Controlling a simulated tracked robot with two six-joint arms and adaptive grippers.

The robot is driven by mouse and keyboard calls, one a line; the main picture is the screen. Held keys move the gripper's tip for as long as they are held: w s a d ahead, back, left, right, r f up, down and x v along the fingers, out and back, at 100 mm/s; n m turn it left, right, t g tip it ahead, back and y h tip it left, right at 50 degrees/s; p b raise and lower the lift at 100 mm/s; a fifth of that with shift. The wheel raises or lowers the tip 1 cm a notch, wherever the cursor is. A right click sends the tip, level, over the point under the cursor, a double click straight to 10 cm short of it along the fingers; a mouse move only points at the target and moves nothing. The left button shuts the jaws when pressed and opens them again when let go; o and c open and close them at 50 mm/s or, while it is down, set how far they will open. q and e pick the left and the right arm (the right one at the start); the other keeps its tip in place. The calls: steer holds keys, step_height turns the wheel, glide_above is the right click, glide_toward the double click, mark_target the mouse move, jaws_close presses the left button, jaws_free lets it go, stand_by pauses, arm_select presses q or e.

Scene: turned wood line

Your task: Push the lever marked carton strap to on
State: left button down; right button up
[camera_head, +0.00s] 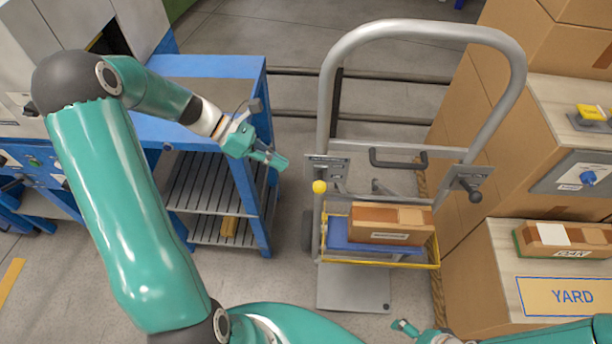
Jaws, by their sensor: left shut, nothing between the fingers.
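A lever with a yellow ball knob (319,187) hangs from a grey plate (326,162) on the left post of the grey hand truck. The plate's label is too small to read. A second plate on the right post carries a dark-knobbed handle (473,189), its label also unreadable. I cannot tell which is marked carton strap. My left gripper (274,160) is shut and empty, left of the yellow knob and apart from it. My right gripper (405,328) shows small at the bottom edge; its fingers are too unclear to judge.
The hand truck (420,30) holds a brown carton (390,222) on a blue pad inside a yellow frame. A blue bench (205,66) stands left. Stacked cartons (470,90) and a YARD-marked top (568,297) stand right. Bare floor lies between bench and truck.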

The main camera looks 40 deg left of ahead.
mark_target(320, 181)
arm_select(q)
steer(key=x, duration=0.8)
steer(key=shift+p, duration=0.45)
